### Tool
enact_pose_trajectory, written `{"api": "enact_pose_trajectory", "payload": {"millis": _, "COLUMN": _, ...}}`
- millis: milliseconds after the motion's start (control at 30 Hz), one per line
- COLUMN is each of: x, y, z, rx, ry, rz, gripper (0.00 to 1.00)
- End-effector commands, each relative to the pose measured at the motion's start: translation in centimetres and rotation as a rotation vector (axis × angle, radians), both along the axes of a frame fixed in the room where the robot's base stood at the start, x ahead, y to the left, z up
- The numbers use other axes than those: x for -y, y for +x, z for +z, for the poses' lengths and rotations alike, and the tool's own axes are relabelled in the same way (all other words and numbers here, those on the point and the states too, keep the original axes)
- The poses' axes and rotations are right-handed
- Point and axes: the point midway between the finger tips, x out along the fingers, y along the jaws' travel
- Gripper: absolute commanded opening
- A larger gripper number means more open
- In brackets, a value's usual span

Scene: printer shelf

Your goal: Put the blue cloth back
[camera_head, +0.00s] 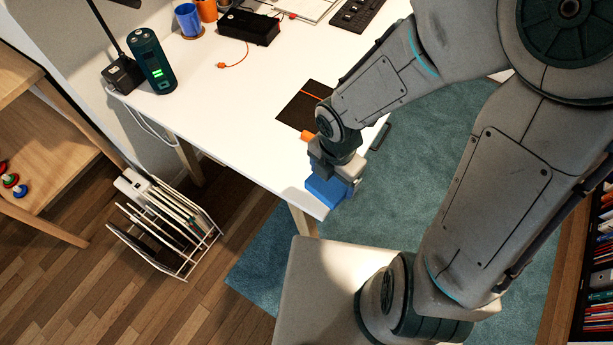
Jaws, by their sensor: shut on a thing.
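The blue cloth (324,191) shows as a small bright blue shape at the near corner of the white desk (225,110). My gripper (333,178) points down over that corner and is shut on the blue cloth. My wrist hides the cloth's upper part. I cannot tell whether the cloth touches the desk top or is just above it.
A dark mat (297,108) with an orange pen lies behind my wrist. A dark green cylinder (152,62), a blue cup (188,20) and a black box (249,27) stand farther back. A white file rack (172,222) is on the floor. A wooden shelf (45,150) is at left.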

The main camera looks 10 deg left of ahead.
Motion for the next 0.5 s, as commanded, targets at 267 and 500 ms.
{"api": "enact_pose_trajectory", "payload": {"millis": 267, "x": -0.5, "y": -1.1, "z": -0.4, "rx": 0.0, "ry": 0.001, "rz": 0.179, "gripper": 0.63}}
{"api": "enact_pose_trajectory", "payload": {"millis": 500, "x": -2.7, "y": 2.3, "z": -3.2, "rx": -0.003, "ry": 0.002, "rz": 0.184, "gripper": 0.63}}
